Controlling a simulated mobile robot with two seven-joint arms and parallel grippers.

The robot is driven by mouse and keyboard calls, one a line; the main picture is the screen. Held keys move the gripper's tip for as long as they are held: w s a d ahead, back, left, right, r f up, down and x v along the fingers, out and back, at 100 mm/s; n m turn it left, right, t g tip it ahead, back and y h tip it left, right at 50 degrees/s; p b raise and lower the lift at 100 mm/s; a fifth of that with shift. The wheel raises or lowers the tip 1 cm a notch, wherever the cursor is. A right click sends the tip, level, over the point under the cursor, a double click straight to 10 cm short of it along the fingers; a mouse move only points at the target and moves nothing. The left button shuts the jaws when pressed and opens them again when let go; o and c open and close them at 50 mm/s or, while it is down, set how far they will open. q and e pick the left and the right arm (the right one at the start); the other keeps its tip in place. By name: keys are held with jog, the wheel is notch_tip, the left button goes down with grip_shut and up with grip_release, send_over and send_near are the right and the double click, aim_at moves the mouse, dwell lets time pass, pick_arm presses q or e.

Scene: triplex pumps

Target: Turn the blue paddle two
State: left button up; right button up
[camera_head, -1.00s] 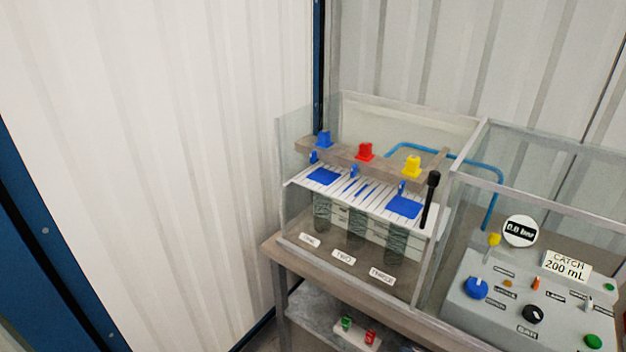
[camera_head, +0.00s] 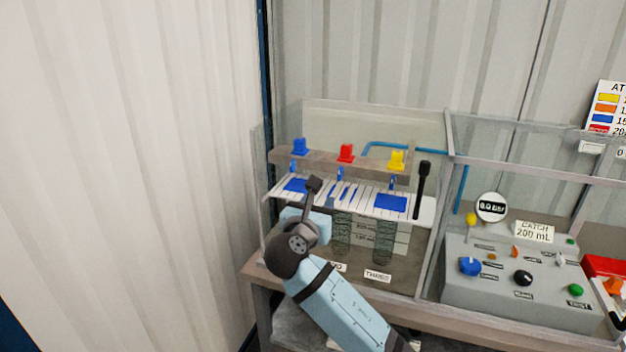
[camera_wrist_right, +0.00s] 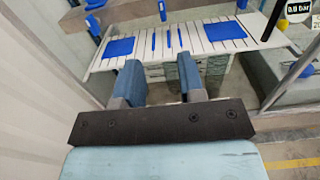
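The middle blue paddle (camera_head: 340,174), in line with the TWO label, stands upright under the red block (camera_head: 346,152) and above the slatted white deck (camera_head: 366,201). It also shows at the top of the right wrist view (camera_wrist_right: 162,10). Blue paddles stand to its left (camera_head: 293,166) and right (camera_head: 393,183). My right gripper (camera_head: 314,188) is in front of the deck's left part, pointing toward the paddles. In the right wrist view its two fingers (camera_wrist_right: 160,84) are apart with nothing between them, short of the deck. My left gripper is out of view.
Clear panels and a grey frame post (camera_head: 436,225) surround the rig. A black upright handle (camera_head: 422,185) stands at the deck's right end. A grey control box (camera_head: 515,290) with knobs is further right. The corrugated wall (camera_head: 140,150) is close on the left.

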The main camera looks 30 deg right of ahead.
aim_at(339, 175)
jog(key=p+x, duration=0.1)
jog(key=x, duration=1.3)
jog(key=shift+s+d, duration=0.15)
grip_shut()
